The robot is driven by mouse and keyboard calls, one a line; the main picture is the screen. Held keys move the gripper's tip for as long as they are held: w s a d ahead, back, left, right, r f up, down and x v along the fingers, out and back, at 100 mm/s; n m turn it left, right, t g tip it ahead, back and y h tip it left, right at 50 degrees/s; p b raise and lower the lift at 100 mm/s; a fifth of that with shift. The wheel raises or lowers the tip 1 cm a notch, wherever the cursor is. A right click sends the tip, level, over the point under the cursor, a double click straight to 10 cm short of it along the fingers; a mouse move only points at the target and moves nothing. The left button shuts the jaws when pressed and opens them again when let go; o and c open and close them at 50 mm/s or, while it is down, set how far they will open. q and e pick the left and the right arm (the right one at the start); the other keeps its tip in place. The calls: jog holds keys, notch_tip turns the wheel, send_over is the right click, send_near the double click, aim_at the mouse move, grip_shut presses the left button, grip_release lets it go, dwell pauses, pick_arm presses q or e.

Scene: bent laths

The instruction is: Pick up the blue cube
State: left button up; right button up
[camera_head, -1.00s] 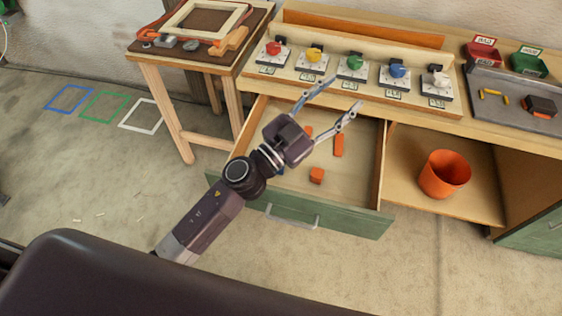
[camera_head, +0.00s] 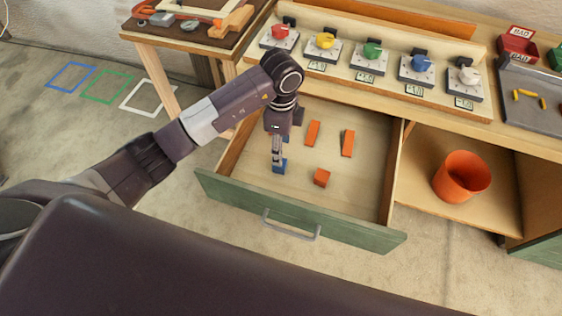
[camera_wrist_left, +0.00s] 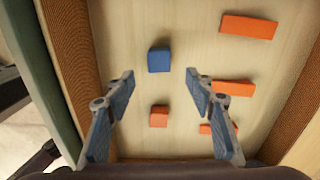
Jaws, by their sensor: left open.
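The blue cube (camera_head: 280,167) lies on the floor of the open drawer (camera_head: 250,190), toward its left side. In the left wrist view the blue cube (camera_wrist_left: 159,60) shows whole, centred between the fingers but a little beyond their tips. My left gripper (camera_head: 277,160) points down into the drawer over the cube, partly covering it in the head view. In the left wrist view the left gripper (camera_wrist_left: 159,76) is open, its fingers apart with nothing held. I cannot tell the exact height left above the cube. My right gripper is not in view.
An orange cube (camera_head: 321,177) and orange blocks (camera_head: 312,133) (camera_head: 347,143) lie in the drawer. The drawer walls and green front surround the gripper. A bench with coloured knobs (camera_head: 373,52) stands behind, and an orange bin (camera_head: 461,177) is on the right.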

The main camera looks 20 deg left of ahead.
aim_at(281, 170)
pick_arm(q)
jog(key=f, duration=0.5)
jog(key=f+p, duration=0.1)
jog(key=f, duration=0.1)
jog(key=shift+s+a+f, duration=0.1)
jog(key=shift+a+f, duration=0.15)
jog(key=c, duration=1.2)
